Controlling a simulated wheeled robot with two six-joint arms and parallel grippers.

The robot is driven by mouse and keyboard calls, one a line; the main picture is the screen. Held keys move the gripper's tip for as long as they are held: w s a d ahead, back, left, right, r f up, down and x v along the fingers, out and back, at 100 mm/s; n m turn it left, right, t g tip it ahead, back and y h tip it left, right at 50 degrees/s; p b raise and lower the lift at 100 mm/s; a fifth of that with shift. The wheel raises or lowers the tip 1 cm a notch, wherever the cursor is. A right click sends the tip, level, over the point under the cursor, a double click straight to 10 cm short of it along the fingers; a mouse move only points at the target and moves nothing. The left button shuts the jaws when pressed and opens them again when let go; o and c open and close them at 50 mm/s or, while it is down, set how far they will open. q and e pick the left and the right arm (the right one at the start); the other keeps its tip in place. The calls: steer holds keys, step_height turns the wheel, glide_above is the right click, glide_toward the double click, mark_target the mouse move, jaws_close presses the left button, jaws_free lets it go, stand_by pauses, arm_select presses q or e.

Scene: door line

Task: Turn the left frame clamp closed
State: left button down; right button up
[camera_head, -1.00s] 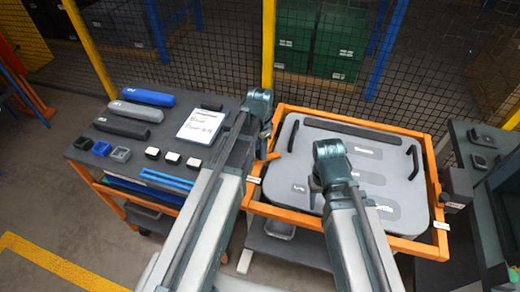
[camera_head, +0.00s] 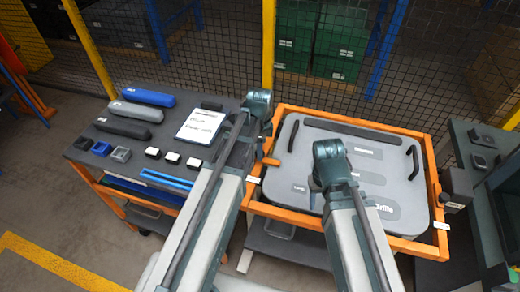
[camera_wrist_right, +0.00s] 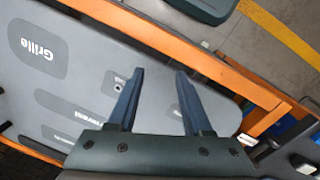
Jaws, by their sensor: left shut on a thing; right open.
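The left frame clamp is the small orange lever (camera_head: 271,160) at the left rail of the orange frame (camera_head: 256,208) in the head view. My left gripper (camera_head: 263,126) is above and at this lever, shut on it; its fingertips are mostly hidden by my own wrist and forearm. The grey panel (camera_head: 310,150) lies inside the frame. My right gripper (camera_head: 325,188) is over the panel's lower middle. In the right wrist view its two fingers (camera_wrist_right: 160,73) are apart with nothing between them, above the panel.
A dark cart (camera_head: 85,148) at left carries a blue case (camera_head: 148,96), a grey case (camera_head: 135,110), a white note sheet (camera_head: 201,126) and small bins. A mesh fence (camera_head: 400,60) stands behind. A dark machine (camera_head: 485,150) stands close to the frame's right side.

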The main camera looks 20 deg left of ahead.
stand_by(0.4)
arm_select(q)
steer(key=shift+c, duration=2.2)
jaws_free()
steer(key=shift+r, duration=0.1)
arm_select(e)
steer(key=shift+r, duration=0.1)
arm_select(q)
step_height(320, 180, up, 14)
steer(key=p, duration=1.3)
steer(key=shift+p, duration=0.4)
arm_select(e)
step_height(320, 180, up, 14)
steer(key=shift+f, duration=0.2)
arm_select(q)
steer(key=shift+f, duration=0.2)
